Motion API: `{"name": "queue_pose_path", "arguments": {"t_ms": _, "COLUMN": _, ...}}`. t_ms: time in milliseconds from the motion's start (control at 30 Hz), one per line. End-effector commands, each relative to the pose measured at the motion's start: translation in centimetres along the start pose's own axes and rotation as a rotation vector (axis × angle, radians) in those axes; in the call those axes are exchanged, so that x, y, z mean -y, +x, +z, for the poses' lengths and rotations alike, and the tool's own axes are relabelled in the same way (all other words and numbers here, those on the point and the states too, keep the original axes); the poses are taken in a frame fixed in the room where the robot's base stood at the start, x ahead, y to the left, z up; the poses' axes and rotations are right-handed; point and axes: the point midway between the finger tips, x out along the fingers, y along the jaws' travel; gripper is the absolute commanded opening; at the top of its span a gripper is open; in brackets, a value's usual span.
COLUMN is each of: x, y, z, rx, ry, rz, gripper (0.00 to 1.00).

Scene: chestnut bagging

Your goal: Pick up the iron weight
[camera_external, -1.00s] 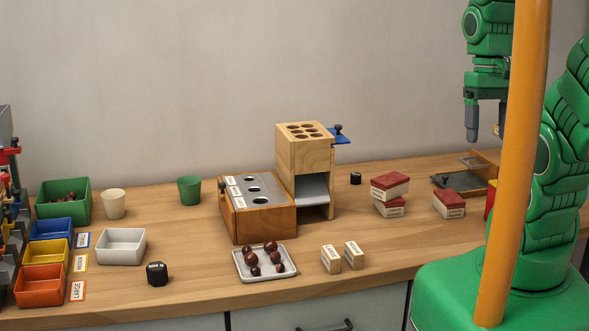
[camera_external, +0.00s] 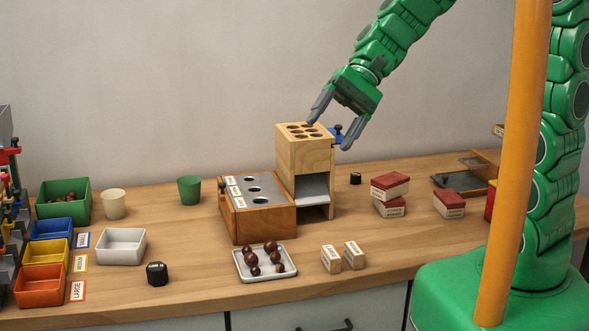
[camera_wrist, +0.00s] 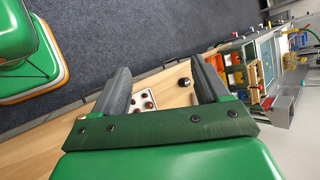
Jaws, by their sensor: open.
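Two small black weight-like blocks stand on the bench: a larger one (camera_external: 157,273) at the front left, with pale marks, and a smaller one (camera_external: 355,178) right of the wooden tower. The frames do not settle which one is the iron weight. My gripper (camera_external: 330,134) is open and empty, its fingers apart in front of the tower's upper right part in the picture, far from the larger block. In the wrist view my gripper (camera_wrist: 160,64) spreads wide, with a dark block (camera_wrist: 184,82) on the bench between its fingers, well beyond them.
A tray (camera_external: 241,263) of chestnuts lies in front, beside small cream boxes (camera_external: 331,260). Red-topped boxes (camera_external: 390,187) stand right. A white bin (camera_external: 121,247) and coloured bins are left.

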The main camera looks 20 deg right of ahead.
Motion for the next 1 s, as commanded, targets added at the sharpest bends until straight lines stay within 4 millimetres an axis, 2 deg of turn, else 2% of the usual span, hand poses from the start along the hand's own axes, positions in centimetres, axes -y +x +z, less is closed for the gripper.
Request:
{"name": "queue_pose_path", "arguments": {"t_ms": 200, "x": 4.5, "y": 3.3, "z": -2.4, "rx": 0.074, "ry": 0.085, "rz": -0.138, "gripper": 0.74}}
{"name": "queue_pose_path", "arguments": {"t_ms": 533, "x": 9.9, "y": 8.1, "z": -6.9, "rx": 0.154, "ry": 0.268, "rz": -0.315, "gripper": 0.74}}
{"name": "queue_pose_path", "arguments": {"t_ms": 733, "x": 11.9, "y": 11.4, "z": -10.3, "rx": 0.185, "ry": 0.407, "rz": -0.401, "gripper": 0.74}}
{"name": "queue_pose_path", "arguments": {"t_ms": 1000, "x": 12.8, "y": 16.7, "z": -15.3, "rx": 0.206, "ry": 0.622, "rz": -0.486, "gripper": 0.74}}
